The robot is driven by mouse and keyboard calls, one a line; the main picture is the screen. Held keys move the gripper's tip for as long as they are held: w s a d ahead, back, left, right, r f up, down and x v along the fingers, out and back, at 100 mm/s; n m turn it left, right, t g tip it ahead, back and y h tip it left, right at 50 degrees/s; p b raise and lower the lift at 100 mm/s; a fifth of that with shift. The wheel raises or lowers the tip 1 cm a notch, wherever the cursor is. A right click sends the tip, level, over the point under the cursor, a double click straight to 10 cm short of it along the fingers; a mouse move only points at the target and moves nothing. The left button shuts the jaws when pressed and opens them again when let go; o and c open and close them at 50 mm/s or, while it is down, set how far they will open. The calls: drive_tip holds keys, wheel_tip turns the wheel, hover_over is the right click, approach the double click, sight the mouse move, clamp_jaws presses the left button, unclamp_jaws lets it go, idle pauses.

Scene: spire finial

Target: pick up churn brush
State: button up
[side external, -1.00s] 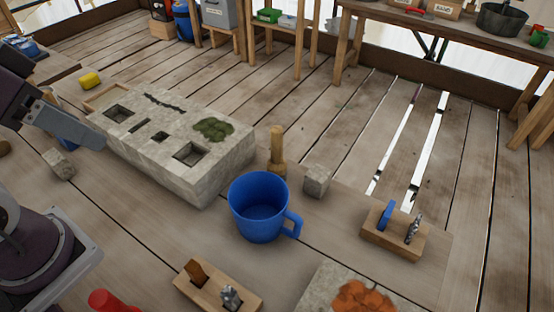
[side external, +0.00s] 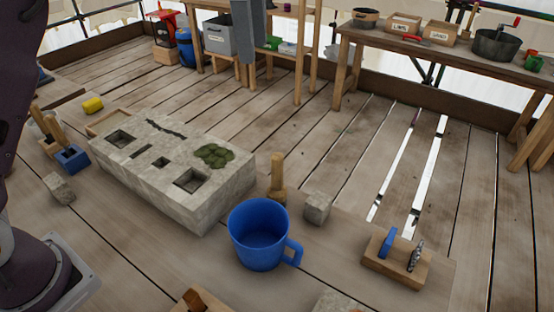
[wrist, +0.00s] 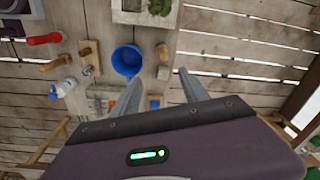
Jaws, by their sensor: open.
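An upright wooden-handled piece (side external: 277,178) with a thicker lower end stands behind the blue mug, and I take it for the churn brush, though its bristles cannot be made out. In the wrist view it is a small tan shape (wrist: 163,50) beyond the fingertips. My gripper (wrist: 158,88) is open and empty, with its two grey fingers spread apart. In the side view only grey finger parts (side external: 250,28) show at the top edge, high above the deck, and the tips overlap the far shelf in the picture.
The blue mug (side external: 259,236) stands close in front of the wooden piece. A small stone cube (side external: 317,207) is at its right, and a large carved stone block (side external: 175,165) at its left. A wooden tool holder (side external: 396,259) lies farther right. Handled tools stand in a blue holder (side external: 72,158).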

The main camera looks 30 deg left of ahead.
drive_tip(key=m, duration=0.2)
hover_over(276, 177)
drive_tip(key=a, duration=0.1)
wheel_tip(276, 177, down, 4)
drive_tip(key=shift+g, duration=0.4)
drive_tip(key=f, duration=0.9)
drive_tip(key=w+f, duration=0.1)
drive_tip(key=f, duration=1.9)
drive_tip(key=shift+w+d+f, duration=0.1)
drive_tip(key=shift+w+f, duration=0.1)
clamp_jaws()
